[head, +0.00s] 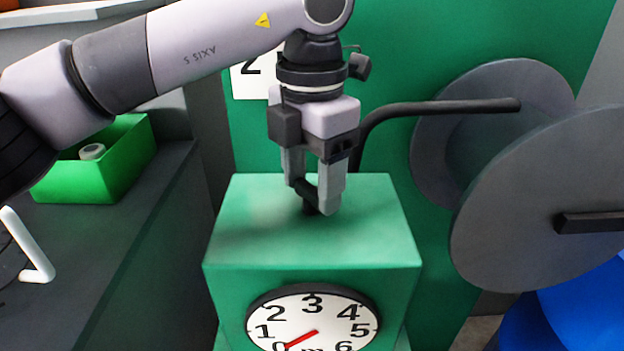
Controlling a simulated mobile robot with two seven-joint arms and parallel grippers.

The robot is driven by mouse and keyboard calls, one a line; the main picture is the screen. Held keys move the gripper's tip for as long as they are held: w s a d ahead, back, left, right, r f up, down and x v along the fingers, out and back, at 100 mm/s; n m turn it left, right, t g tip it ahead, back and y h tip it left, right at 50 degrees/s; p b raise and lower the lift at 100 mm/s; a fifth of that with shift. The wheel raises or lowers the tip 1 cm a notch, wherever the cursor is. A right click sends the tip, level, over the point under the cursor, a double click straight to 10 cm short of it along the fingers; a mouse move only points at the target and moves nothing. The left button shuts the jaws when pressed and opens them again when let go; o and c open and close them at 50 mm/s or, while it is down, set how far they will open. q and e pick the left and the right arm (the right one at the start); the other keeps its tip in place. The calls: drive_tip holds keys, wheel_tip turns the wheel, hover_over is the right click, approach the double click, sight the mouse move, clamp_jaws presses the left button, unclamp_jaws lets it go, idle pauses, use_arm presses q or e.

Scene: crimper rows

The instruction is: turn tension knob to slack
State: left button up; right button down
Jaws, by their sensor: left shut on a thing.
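A green machine housing (310,245) stands in the middle of the head view. On its front is a round white dial (312,318) with black numbers, and its red needle (301,339) points low left, close to 0. My left gripper (316,200) reaches down from above to the top of the housing. Its fingers are shut on a small dark part, the tension knob (308,207), which is mostly hidden between and behind the fingertips. My right gripper is not in view.
A bent black bar (440,107) rises behind the gripper and runs right to a large grey reel (530,200). A green bin (125,165) with a small ring-shaped part (92,151) stands on the dark bench (135,235) at left. A blue round object (585,305) is at lower right.

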use_arm(q)
drive_tip(key=n+b, duration=0.1)
drive_tip(key=n, duration=0.3)
drive_tip(key=shift+n, duration=0.3)
drive_tip(key=n, duration=0.2)
drive_tip(key=shift+n+b, duration=0.3)
drive_tip(key=shift+r+n+b, duration=0.1)
drive_tip(key=shift+n+b, duration=0.25)
drive_tip(key=shift+n, duration=1.15)
drive_tip(key=o, duration=1.1)
drive_tip(key=shift+c, duration=0.2)
